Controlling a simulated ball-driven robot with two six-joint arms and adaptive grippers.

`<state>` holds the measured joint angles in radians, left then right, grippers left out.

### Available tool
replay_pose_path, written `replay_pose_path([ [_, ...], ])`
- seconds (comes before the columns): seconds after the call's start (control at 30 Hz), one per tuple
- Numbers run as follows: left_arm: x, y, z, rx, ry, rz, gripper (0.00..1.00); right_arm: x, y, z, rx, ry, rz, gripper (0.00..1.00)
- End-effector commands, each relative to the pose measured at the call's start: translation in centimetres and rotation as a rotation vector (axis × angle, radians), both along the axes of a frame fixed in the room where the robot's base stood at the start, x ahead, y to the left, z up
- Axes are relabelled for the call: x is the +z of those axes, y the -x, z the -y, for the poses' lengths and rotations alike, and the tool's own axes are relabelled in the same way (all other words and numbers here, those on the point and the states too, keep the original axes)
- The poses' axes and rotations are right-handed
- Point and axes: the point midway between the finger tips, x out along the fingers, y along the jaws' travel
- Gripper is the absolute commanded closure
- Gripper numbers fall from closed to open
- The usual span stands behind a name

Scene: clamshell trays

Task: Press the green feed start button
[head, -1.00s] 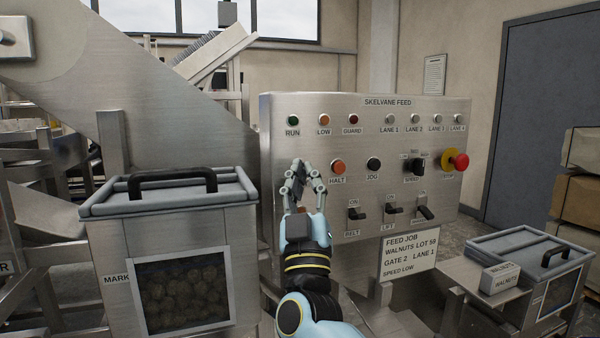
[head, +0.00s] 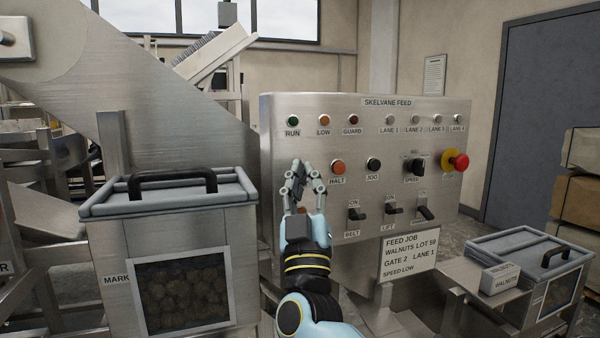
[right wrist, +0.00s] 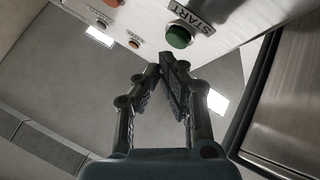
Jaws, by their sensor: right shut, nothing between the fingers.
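The green start button (right wrist: 178,37), with its START label (right wrist: 190,15), shows at the top of the right wrist view. In the head view my right gripper hides the button's place on the metal panel (head: 365,225). My right gripper (head: 303,172) is in front of the panel's left part, left of the HALT button. Its fingers are shut with nothing between them. In the right wrist view the fingertips (right wrist: 166,66) point toward the button, with a small gap in the picture between them; the depth of the gap is hard to tell. My left gripper is not in view.
Three toggle switches are below. A red stop button (head: 459,162) is at the panel's right. A lidded metal bin (head: 104,240) stands at left.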

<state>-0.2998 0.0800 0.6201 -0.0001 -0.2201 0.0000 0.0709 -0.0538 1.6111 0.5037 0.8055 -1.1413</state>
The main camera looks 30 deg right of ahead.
Motion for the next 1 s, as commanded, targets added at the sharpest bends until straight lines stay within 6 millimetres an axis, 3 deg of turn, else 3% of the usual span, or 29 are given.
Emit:
replay_pose_path([
  [1.0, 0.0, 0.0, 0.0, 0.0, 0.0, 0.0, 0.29, 0.0, -1.2, 0.3, 0.0, 0.0, 0.0, 1.0],
])
